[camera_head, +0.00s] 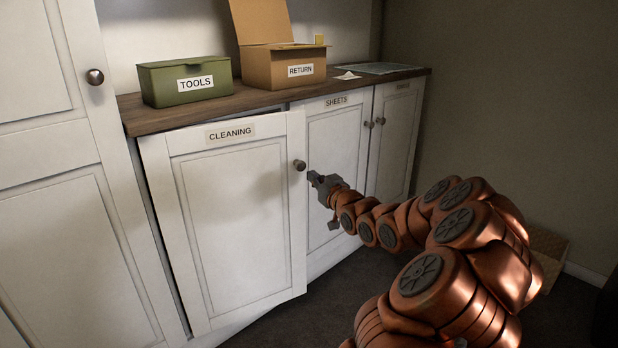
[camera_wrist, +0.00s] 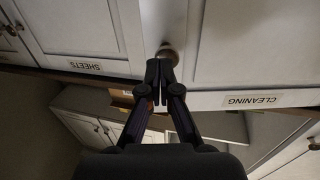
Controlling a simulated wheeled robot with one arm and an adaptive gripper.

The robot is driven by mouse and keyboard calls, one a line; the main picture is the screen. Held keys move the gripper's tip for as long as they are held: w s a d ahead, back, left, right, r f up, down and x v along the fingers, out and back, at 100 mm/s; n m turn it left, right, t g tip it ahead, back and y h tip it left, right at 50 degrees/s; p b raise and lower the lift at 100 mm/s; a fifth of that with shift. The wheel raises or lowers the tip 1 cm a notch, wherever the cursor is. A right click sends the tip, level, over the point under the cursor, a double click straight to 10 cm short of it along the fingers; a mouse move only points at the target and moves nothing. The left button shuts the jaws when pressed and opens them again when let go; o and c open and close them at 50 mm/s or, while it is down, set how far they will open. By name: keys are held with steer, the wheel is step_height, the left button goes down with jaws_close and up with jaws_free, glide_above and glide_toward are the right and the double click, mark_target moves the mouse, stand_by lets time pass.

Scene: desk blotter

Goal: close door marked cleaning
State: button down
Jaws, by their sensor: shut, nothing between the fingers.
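The white door marked CLEANING (camera_head: 240,230) is at the middle left in the head view and stands slightly ajar, its right edge out from the cabinet front. Its round knob (camera_head: 299,165) is near the upper right corner. My gripper (camera_head: 314,179) is shut and empty, just right of the knob. In the wrist view, which is upside down, my gripper (camera_wrist: 158,62) points at the knob (camera_wrist: 167,53), and the CLEANING label (camera_wrist: 262,100) shows on the right. I cannot tell whether the fingertips touch the knob or the door edge.
The door marked SHEETS (camera_head: 332,145) and another door (camera_head: 395,140) right of it look shut. The wooden countertop (camera_head: 160,122) above holds a green TOOLS box (camera_head: 185,80), an open RETURN carton (camera_head: 285,68) and a blotter (camera_head: 375,68). A cardboard box (camera_head: 548,250) stands on the floor at right.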

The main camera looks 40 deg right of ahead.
mark_target(304, 169)
steer(key=shift+b+x, duration=0.4)
steer(key=shift+x, duration=1.1)
